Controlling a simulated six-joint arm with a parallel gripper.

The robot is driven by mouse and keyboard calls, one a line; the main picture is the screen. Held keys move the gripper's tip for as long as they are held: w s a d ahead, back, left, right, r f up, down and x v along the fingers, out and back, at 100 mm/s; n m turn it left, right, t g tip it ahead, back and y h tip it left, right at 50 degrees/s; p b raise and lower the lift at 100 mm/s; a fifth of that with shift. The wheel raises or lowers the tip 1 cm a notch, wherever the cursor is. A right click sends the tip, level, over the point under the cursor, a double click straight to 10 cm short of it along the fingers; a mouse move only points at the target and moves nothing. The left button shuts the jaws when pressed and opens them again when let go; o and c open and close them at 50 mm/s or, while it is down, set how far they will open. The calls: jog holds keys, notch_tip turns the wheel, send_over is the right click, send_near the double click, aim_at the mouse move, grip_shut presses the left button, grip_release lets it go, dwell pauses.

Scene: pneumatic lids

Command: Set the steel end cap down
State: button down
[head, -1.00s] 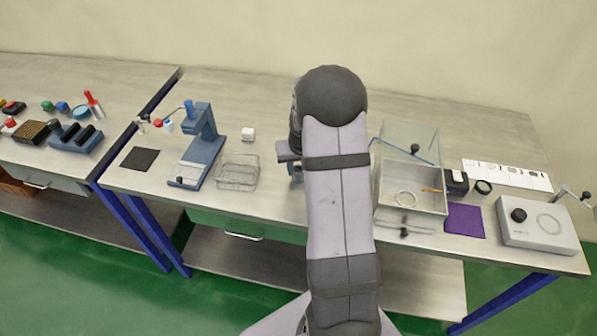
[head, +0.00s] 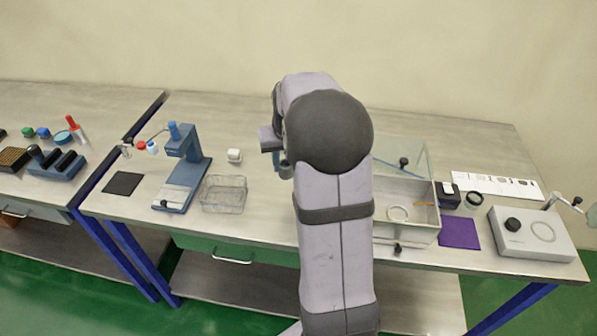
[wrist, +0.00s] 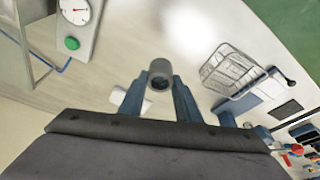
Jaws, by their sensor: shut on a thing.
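The steel end cap is a short grey cylinder with a dark hollow end (wrist: 160,74), seen in the wrist view between the blue fingers of my gripper (wrist: 159,88). The gripper is shut on it. In the head view my gripper (head: 276,157) is just left of my arm, over the middle of the bench (head: 258,110). The cap (head: 286,170) shows there as a small grey shape, partly hidden by my arm. The gap between cap and bench top is hard to judge.
A clear-walled box (head: 412,232) stands right, partly behind my arm. The wrist view shows a gauge panel with a green button (wrist: 72,43).

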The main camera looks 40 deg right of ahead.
jog(key=shift+d, duration=0.15)
jog(key=s+d+m+g+h, duration=0.2)
jog(key=s+d+m, duration=0.8)
jog(key=d, duration=0.2)
notch_tip(320, 180, up, 3)
jog(key=m+g+b, duration=0.1)
jog(key=m+g, duration=0.3)
jog(key=m, duration=0.8)
send_over(406, 208)
jog(key=a, duration=0.4)
jog(key=shift+y, duration=0.4)
jog(key=shift+w+f+p, duration=0.1)
jog(key=shift+f+p, duration=1.25)
jog(key=shift+f, duration=3.7)
jog(key=shift+f, duration=0.1)
jog(key=c, duration=1.3)
grip_release()
jog(key=shift+a, duration=0.1)
